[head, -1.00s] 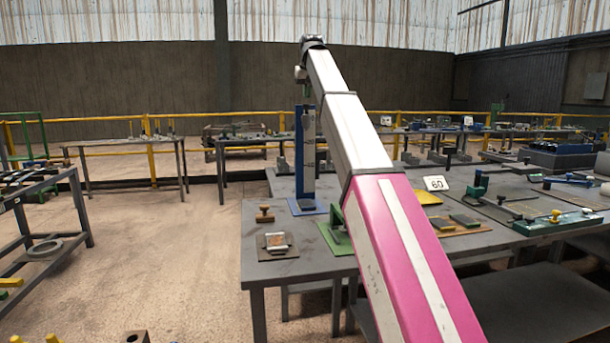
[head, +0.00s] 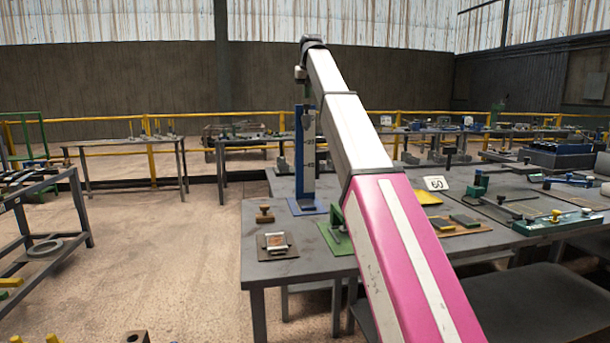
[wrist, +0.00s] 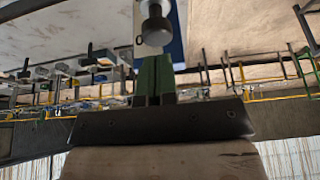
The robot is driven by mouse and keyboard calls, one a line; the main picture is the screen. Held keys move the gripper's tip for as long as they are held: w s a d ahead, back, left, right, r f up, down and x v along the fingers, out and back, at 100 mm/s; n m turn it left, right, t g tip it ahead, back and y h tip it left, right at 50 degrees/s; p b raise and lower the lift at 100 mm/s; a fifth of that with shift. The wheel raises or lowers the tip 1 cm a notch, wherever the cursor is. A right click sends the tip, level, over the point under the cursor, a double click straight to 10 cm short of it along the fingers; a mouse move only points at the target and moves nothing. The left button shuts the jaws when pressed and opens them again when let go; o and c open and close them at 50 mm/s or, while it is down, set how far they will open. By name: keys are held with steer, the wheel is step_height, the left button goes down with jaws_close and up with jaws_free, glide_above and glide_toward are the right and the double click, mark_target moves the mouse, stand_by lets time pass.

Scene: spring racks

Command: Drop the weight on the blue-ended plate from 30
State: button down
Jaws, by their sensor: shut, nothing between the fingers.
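A tall stand with a blue frame and a pale, marked scale face (head: 309,160) stands on a blue base plate (head: 318,207) on the near bench. In the wrist view, which is upside down, a grey rounded knob or weight (wrist: 155,28) is in front of the blue-edged scale face (wrist: 175,48), with a "0" mark beside it. My gripper (wrist: 154,80) has green fingers pressed together with nothing between them, close to the knob but apart from it. In the head view my arm reaches over the bench toward the stand's top. I cannot make out which plate is blue-ended.
The near bench (head: 225,250) holds a wooden-handled block (head: 264,213), a small framed piece on a brown mat (head: 276,243) and a green plate (head: 334,236). A "60" card (head: 436,183) and several fixtures stand to the right. Open floor lies left.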

steer(key=shift+f, duration=0.1)
steer(key=shift+f, duration=1.25)
